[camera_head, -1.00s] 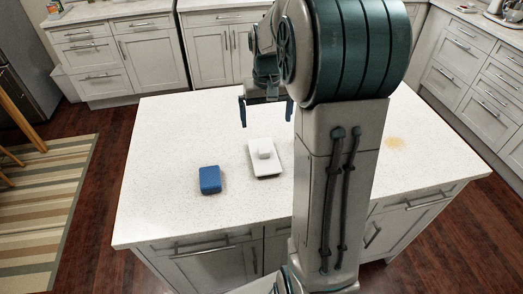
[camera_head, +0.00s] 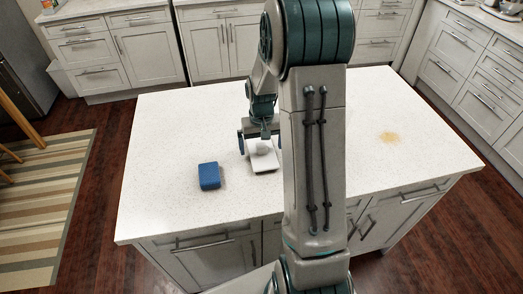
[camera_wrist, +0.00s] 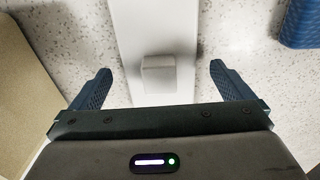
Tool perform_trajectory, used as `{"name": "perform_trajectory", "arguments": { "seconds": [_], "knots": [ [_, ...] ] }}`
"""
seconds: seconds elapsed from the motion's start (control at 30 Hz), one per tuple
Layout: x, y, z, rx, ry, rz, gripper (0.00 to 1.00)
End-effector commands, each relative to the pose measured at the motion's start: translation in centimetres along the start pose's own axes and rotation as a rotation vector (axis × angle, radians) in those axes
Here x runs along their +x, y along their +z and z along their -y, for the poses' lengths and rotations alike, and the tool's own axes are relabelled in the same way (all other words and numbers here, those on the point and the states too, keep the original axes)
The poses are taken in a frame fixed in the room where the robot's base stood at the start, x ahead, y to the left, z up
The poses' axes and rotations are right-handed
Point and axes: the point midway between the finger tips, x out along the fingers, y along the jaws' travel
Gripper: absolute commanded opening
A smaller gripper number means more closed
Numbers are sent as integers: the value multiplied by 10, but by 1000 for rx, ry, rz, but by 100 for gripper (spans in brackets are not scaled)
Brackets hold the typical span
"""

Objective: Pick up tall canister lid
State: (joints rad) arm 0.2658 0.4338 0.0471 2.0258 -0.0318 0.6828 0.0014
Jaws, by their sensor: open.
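The tall canister lid (camera_head: 264,162) is a white rectangular plate with a small block-shaped knob, lying on the white speckled counter. In the wrist view the lid (camera_wrist: 150,25) runs up the middle, and its knob (camera_wrist: 158,74) sits between my two fingers. My gripper (camera_head: 260,147) is open and low over the lid, pointing down. In the wrist view my gripper (camera_wrist: 160,69) has one finger on each side of the knob, with gaps on both sides. Whether the fingertips touch the plate cannot be told. My gripper partly hides the lid in the head view.
A blue block (camera_head: 209,176) stands on the counter left of the lid, and its edge shows in the wrist view (camera_wrist: 300,22). The island counter (camera_head: 175,130) is otherwise mostly clear. Cabinets stand around the room.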

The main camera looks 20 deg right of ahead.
Motion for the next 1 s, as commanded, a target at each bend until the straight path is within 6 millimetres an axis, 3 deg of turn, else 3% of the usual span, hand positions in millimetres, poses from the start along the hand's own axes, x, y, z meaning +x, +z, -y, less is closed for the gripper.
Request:
{"name": "perform_trajectory", "arguments": {
  "seconds": [0.3, 0.5, 0.8, 1.0],
  "knots": [
    [6, 0, 0, 0, 0, 0, 100],
    [6, 0, 0, 0, 0, 0, 50],
    [3, 0, 0, 0, 0, -2, 50],
    [-23, -1, 0, 0, 0, -7, 50]
  ]
}}
